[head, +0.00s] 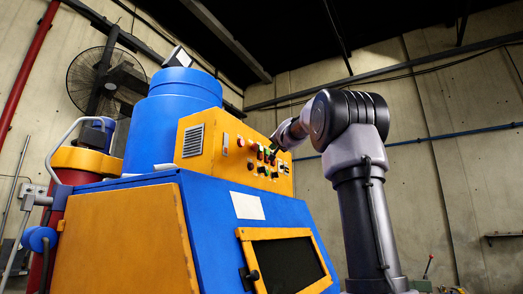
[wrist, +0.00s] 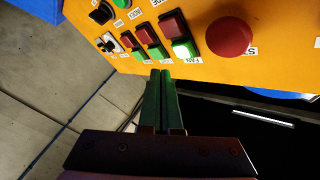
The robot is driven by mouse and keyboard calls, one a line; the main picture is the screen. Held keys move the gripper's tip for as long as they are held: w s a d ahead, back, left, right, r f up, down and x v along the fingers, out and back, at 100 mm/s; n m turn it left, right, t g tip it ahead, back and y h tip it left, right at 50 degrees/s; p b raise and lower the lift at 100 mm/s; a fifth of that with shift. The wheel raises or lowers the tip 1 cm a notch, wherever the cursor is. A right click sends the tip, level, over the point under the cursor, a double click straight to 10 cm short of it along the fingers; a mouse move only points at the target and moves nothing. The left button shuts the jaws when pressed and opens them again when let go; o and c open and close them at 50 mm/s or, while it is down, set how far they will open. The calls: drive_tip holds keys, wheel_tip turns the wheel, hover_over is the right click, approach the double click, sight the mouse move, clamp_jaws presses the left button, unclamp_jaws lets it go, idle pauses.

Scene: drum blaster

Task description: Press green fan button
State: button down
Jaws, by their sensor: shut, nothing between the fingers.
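The orange control panel (head: 217,151) stands on top of the blue and orange machine. In the wrist view, the green fan button (wrist: 182,50) looks bright and lit, beside a FAN label and paired with a red button (wrist: 172,24). My gripper (wrist: 163,72) is shut and empty. Its green fingertips point at the panel's lower edge, just below the row of green buttons and slightly left of the fan button. Whether they touch the panel cannot be told. In the head view my gripper (head: 273,147) is at the panel's front, small and dark, partly covering the buttons.
A large red stop button (wrist: 229,37) sits right of the fan button. Two other red and green pairs, a lever switch (wrist: 108,43) and a black knob (wrist: 101,13) lie to its left. A dark window (head: 287,264) is below the panel.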

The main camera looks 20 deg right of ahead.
drive_tip(key=shift+s+d, duration=0.85)
drive_tip(key=shift+s, duration=0.25)
drive_tip(key=s+a+f+n+g+y, duration=0.2)
drive_tip(key=s+a+f+g+y, duration=0.1)
drive_tip(key=s+a+f, duration=0.65)
drive_tip(key=s+a+f+n+g+y, duration=0.25)
drive_tip(key=s+a+f, duration=0.35)
drive_tip(key=f, duration=0.7)
drive_tip(key=s+a+f+g, duration=0.1)
drive_tip(key=s+f+g, duration=0.2)
drive_tip(key=s+f, duration=0.6)
drive_tip(key=s+a+f+g+h, duration=0.1)
drive_tip(key=s+f+g, duration=0.3)
drive_tip(key=s+f, duration=0.6)
wheel_tip(320, 180, down, 4)
drive_tip(key=shift+a+f, duration=0.1)
drive_tip(key=shift+a, duration=0.45)
